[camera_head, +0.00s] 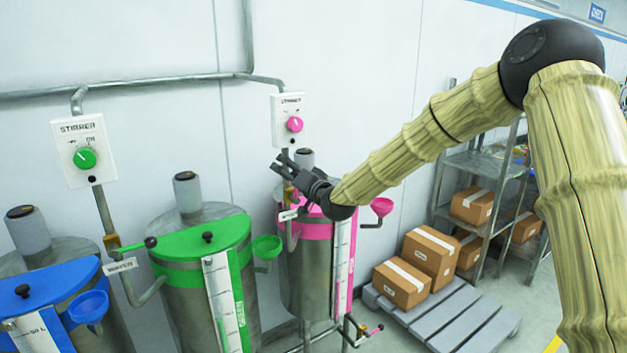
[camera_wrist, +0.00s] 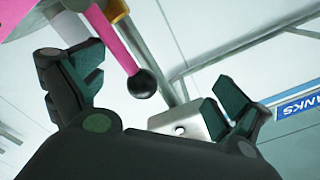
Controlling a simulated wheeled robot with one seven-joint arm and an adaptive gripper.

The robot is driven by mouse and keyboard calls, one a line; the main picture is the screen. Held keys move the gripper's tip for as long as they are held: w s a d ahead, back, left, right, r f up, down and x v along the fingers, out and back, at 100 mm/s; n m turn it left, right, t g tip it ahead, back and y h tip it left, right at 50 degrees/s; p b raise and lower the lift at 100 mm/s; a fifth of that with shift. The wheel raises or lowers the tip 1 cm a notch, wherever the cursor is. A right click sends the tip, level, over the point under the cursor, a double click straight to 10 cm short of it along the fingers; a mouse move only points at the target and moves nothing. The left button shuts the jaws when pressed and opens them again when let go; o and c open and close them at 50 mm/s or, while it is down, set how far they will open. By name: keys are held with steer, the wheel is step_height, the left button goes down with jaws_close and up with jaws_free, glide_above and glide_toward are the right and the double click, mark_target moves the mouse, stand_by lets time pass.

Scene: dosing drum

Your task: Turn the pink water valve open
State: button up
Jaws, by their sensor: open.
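The pink water valve shows in the wrist view as a pink lever (camera_wrist: 115,38) with a black ball knob (camera_wrist: 142,83) at its end. My gripper (camera_wrist: 157,85) is open, with one finger on each side of the knob's place in the picture. No contact shows. In the head view my gripper (camera_head: 288,168) is at the upper left of the pink drum (camera_head: 305,275), above a small label (camera_head: 289,214). It hides most of the valve there.
A green drum (camera_head: 205,285) and a blue drum (camera_head: 60,300) stand to the left. A pallet with boxes (camera_head: 430,255) and a metal shelf (camera_head: 480,165) are to the right.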

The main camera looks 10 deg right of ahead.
steer(key=shift+f, duration=0.1)
steer(key=shift+w+d+f+b, duration=0.2)
steer(key=shift+d+f+b, duration=0.25)
steer(key=shift+d, duration=0.1)
steer(key=shift+s, duration=0.15)
steer(key=v, duration=0.8)
steer(key=shift+s+b, duration=0.35)
steer(key=shift+b, duration=0.05)
steer(key=shift+d+r, duration=0.1)
